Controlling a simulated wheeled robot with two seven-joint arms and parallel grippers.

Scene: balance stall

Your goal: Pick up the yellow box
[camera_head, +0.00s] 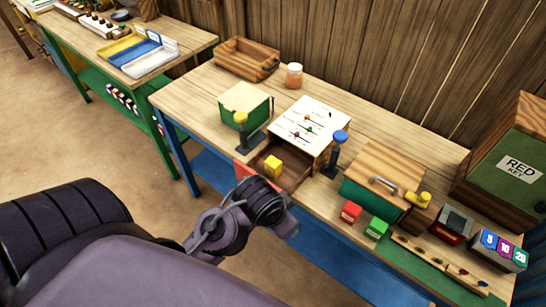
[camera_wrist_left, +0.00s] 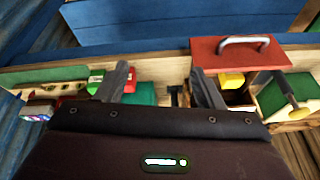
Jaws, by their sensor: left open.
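The yellow box (camera_head: 273,167) is a small cube in the open drawer (camera_head: 292,174) with a red front, under a white panel on the table. In the left wrist view the yellow box (camera_wrist_left: 231,79) shows behind the red drawer front (camera_wrist_left: 238,53) with its pale handle. My left gripper (camera_wrist_left: 163,88) is open, with nothing visible between its fingers; the box is apart from it, to the right of the fingers in that view. My right gripper is not in view.
A green box (camera_head: 244,103) stands left of the drawer unit, and a green box with a wooden lid (camera_head: 382,178) stands right. A post with a blue knob (camera_head: 340,136) rises beside the drawer. Small red (camera_head: 351,212) and green (camera_head: 376,228) blocks lie near the front edge.

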